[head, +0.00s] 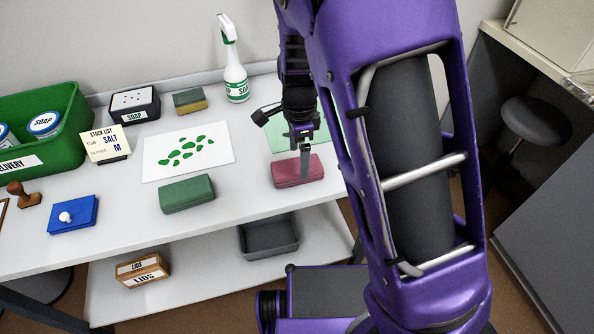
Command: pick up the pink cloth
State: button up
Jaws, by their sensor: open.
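The pink cloth (290,172) lies folded as a flat block near the right front edge of the white bench. My gripper (304,172) points down at the cloth, over its right half. The jaws are open, but only one finger shows clearly from this angle. I cannot tell whether the fingertips touch the cloth or hang just above it. Part of the cloth's right half is hidden behind the finger.
A folded green cloth (187,194) lies to the left. Behind are a white sheet with green spots (215,151), a sponge (189,101) and a spray bottle (235,75). A grey bin (268,240) stands on the lower shelf. Bare bench separates the two cloths.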

aim_at(297, 166)
jog(key=f, duration=0.2)
jog(key=f+b, duration=0.1)
jog(key=f, duration=0.1)
jog(key=shift+s+a+f, duration=0.1)
jog(key=shift+s+a, duration=0.1)
jog(key=shift+c, duration=0.3)
jog(key=c, duration=1.2)
